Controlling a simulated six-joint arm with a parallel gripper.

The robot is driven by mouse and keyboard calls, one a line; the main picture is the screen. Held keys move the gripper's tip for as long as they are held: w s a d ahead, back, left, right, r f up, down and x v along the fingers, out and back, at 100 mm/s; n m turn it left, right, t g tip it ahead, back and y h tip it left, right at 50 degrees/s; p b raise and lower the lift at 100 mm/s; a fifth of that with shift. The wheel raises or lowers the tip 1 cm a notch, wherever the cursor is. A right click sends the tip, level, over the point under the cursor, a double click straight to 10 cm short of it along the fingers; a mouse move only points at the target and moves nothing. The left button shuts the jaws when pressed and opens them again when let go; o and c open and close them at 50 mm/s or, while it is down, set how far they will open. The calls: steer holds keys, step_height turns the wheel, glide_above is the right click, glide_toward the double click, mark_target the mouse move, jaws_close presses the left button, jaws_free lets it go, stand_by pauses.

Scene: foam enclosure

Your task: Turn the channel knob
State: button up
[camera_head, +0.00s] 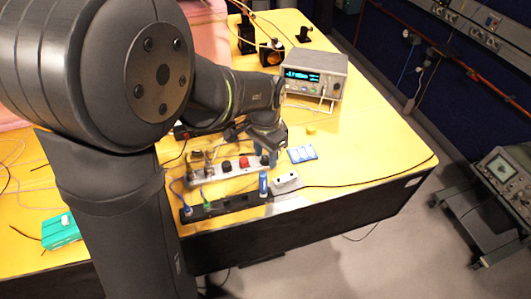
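My gripper (265,150) points down at the right end of a light-coloured panel (207,176) on the yellow table. It is small and dark, and I cannot tell whether its fingers are open or touching anything. The panel carries a red knob or button (244,162), a dark knob (227,166) and other small fittings. A further small part (265,160) lies right below my gripper and is partly hidden. No label is readable, so I cannot tell which one is the channel knob.
A bench instrument (314,75) with a lit display stands behind. A black strip (225,207) with plugs and a white block (286,183) lie in front. Blue-and-white pieces (302,154) lie right of my gripper. A black cable crosses the clear yellow table (370,140) at right.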

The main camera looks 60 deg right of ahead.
mark_target(266, 158)
step_height(266, 158, up, 18)
steer(key=shift+f, duration=0.25)
stand_by(0.3)
stand_by(0.5)
step_height(266, 158, down, 18)
steer(key=shift+r, duration=0.2)
stand_by(0.4)
steer(key=shift+r, duration=0.1)
